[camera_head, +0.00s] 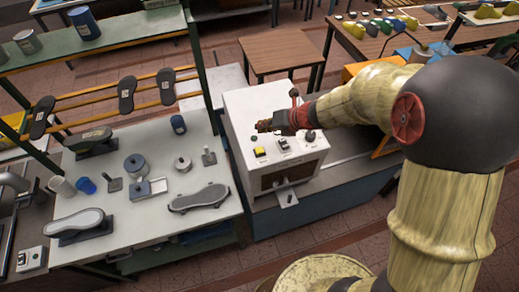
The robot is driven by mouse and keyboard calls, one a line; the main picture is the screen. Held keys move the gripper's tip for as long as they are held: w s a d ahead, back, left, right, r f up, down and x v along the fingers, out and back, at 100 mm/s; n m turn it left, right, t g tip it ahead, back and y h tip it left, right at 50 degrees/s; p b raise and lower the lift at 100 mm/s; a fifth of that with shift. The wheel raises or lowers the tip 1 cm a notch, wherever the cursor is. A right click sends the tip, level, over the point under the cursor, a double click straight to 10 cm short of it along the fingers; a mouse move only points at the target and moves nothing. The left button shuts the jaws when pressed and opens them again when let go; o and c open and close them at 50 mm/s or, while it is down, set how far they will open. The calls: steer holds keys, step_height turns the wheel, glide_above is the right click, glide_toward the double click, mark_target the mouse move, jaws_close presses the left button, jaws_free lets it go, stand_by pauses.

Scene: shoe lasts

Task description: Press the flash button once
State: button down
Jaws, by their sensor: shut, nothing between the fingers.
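A white box-shaped machine (243,100) stands right of the white worktable, with controls on its sloped top. A yellow button (259,152) sits at the front left of that panel. The labels are too small to read, so I cannot tell which one is marked flash. My gripper (264,126) is shut and empty. It points left above the panel, behind the yellow button, and appears apart from it.
The white worktable (225,149) at left holds shoe soles, a tape roll, a blue cup (86,185) and small tools. A sole rack (100,90) stands behind it. A small white control box (31,259) is at the lower left. A brown table (280,48) stands behind the machine.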

mark_target(261, 149)
steer(key=shift+f, duration=0.1)
step_height(261, 149, down, 9)
steer(key=b, duration=0.8)
steer(key=shift+r, duration=0.2)
stand_by(0.9)
steer(key=shift+f+b, duration=0.3)
steer(key=shift+f, duration=0.1)
steer(key=shift+f+b, duration=0.35)
steer(key=shift+f, duration=0.2)
stand_by(0.7)
steer(key=shift+r, duration=0.15)
steer(key=shift+r+p, duration=0.85)
steer(key=shift+p, duration=0.1)
